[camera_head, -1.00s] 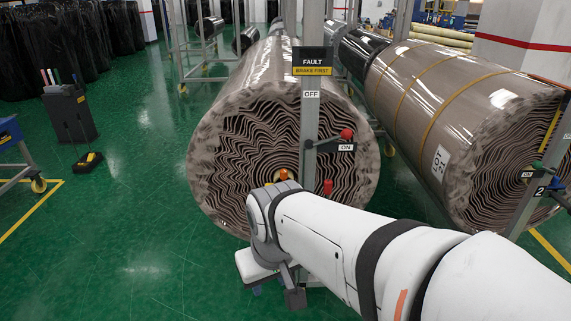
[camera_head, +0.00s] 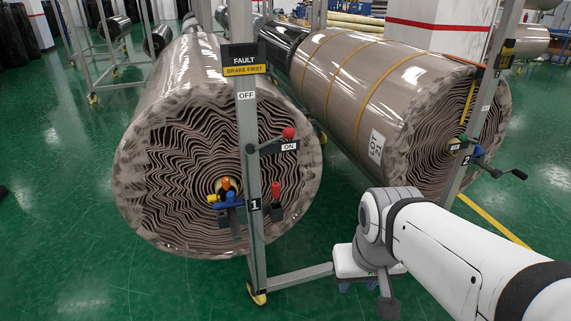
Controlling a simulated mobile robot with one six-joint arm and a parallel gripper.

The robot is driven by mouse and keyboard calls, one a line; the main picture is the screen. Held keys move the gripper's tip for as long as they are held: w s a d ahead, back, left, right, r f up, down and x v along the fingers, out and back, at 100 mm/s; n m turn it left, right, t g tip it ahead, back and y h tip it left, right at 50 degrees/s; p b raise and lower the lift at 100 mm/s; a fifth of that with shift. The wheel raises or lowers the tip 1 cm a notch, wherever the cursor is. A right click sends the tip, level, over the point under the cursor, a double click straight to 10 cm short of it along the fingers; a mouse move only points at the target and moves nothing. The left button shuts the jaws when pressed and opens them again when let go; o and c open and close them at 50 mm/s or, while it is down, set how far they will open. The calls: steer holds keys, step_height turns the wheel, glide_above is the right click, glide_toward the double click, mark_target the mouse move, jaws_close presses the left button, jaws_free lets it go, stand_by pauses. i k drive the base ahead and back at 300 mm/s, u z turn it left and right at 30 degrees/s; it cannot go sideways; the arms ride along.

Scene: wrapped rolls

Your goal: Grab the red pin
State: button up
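A small red pin (camera_head: 276,189) stands upright on the right side of the grey post (camera_head: 251,165) marked 1, in front of the left wrapped roll's end. A red-knobbed lever (camera_head: 288,133) sits above it beside the ON label. My gripper (camera_head: 357,286) hangs low, right of post 1 and below the pin, apart from it. It points downward, and its fingers are mostly hidden by the white wrist housing.
The left wrapped roll (camera_head: 185,85) stands behind post 1. An orange knob (camera_head: 225,183) and blue and yellow parts sit at its core. A foot bar (camera_head: 300,276) runs right from the post toward my gripper. The right roll (camera_head: 380,85) has its own post (camera_head: 480,115).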

mark_target(275, 187)
steer(key=i, duration=1)
steer(key=z, duration=0.05)
